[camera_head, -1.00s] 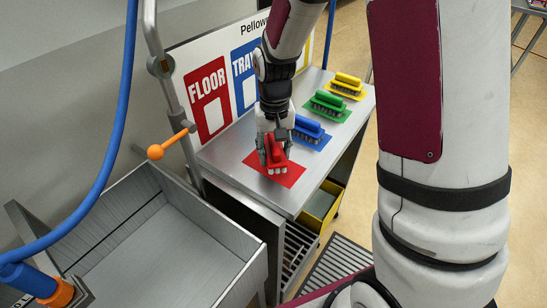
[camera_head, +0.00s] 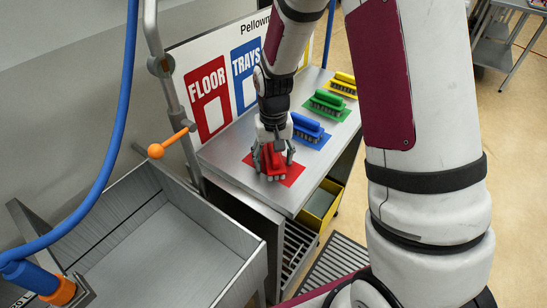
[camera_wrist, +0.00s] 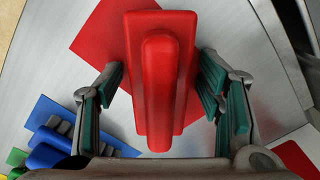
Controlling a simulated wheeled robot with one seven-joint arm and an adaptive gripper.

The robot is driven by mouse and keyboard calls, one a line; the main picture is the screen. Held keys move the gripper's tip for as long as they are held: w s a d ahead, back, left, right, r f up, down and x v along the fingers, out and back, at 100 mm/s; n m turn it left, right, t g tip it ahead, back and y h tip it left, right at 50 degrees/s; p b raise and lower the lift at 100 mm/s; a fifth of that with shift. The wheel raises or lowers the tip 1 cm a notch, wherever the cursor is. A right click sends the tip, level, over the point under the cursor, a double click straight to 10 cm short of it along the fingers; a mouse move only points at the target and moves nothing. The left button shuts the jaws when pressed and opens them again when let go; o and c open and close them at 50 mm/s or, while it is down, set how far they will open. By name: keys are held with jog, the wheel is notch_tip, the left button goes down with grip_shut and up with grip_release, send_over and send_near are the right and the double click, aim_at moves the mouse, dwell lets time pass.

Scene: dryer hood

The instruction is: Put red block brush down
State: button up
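The red block brush (camera_head: 272,160) has its bristles down at the red square (camera_head: 294,172) on the metal table. In the wrist view, the red brush (camera_wrist: 160,75) lies lengthwise between my fingers, with its raised handle facing the camera. The red square (camera_wrist: 95,42) shows beneath and to its left. My gripper (camera_head: 273,162) is open around the brush. In the wrist view, the gripper (camera_wrist: 160,105) has a clear gap at the left finger and a narrower one at the right. The bristles' contact with the surface is hidden in the wrist view.
A blue brush (camera_head: 307,128), a green brush (camera_head: 328,102) and a yellow brush (camera_head: 344,83) sit behind along the table (camera_head: 235,165). A colour-labelled sign board (camera_head: 190,62) stands along the back. A sink (camera_head: 150,240) and an orange-ended lever (camera_head: 156,150) are to the left.

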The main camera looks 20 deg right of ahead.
notch_tip(320, 180, up, 12)
jog(key=shift+r, duration=0.15)
jog(key=s+r+n+t, duration=0.1)
jog(key=s+r+t, duration=0.1)
jog(key=s+r, duration=0.4)
jog(key=s+r+n+t, duration=0.1)
jog(key=s+r+t, duration=0.2)
jog(key=s+r, duration=0.4)
jog(key=s, duration=0.8)
jog(key=shift+s+d+r, duration=0.15)
jog(key=shift+s+r, duration=0.15)
jog(key=shift+s, duration=0.05)
dwell(0.6)
